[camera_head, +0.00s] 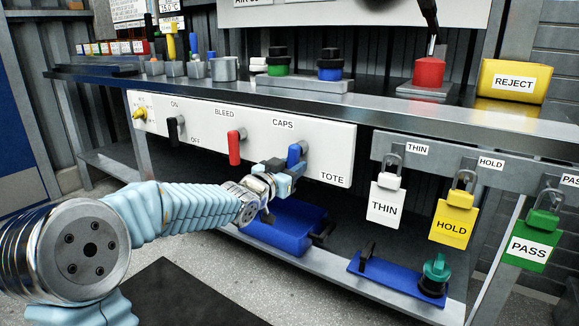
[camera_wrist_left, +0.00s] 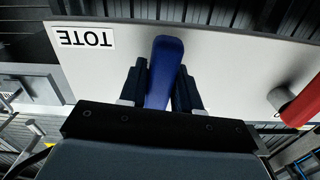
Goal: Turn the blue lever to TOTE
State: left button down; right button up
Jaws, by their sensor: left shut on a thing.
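The blue lever (camera_head: 296,151) is on the white panel (camera_head: 345,150), between the CAPS label (camera_head: 283,124) and the TOTE label (camera_head: 332,177). My left gripper (camera_head: 288,168) reaches up to it from the lower left and is shut on it. In the left wrist view, the lever (camera_wrist_left: 165,70) stands between the two dark fingers of the gripper (camera_wrist_left: 162,85). The TOTE label (camera_wrist_left: 85,38) appears upside down there, left of the lever. The gripper covers part of the lever in the head view. My right gripper is not in view.
A red lever (camera_head: 235,147) and a black lever (camera_head: 174,130) are left of the blue one on the panel. A blue tray (camera_head: 285,232) lies below. THIN (camera_head: 384,207), HOLD (camera_head: 452,226) and PASS (camera_head: 528,250) tags hang from padlocks at right.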

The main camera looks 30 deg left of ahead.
pick_arm(q)
jog(key=shift+d+f+n, duration=0.1)
jog(key=shift+d+n, duration=0.1)
jog(key=shift+n, duration=0.4)
jog(key=shift+d, duration=0.1)
jog(key=c, duration=0.9)
grip_release()
jog(key=shift+s, duration=0.1)
jog(key=s, duration=0.9)
jog(key=s+a, duration=0.1)
jog(key=s, duration=0.3)
jog(key=shift+s, duration=0.3)
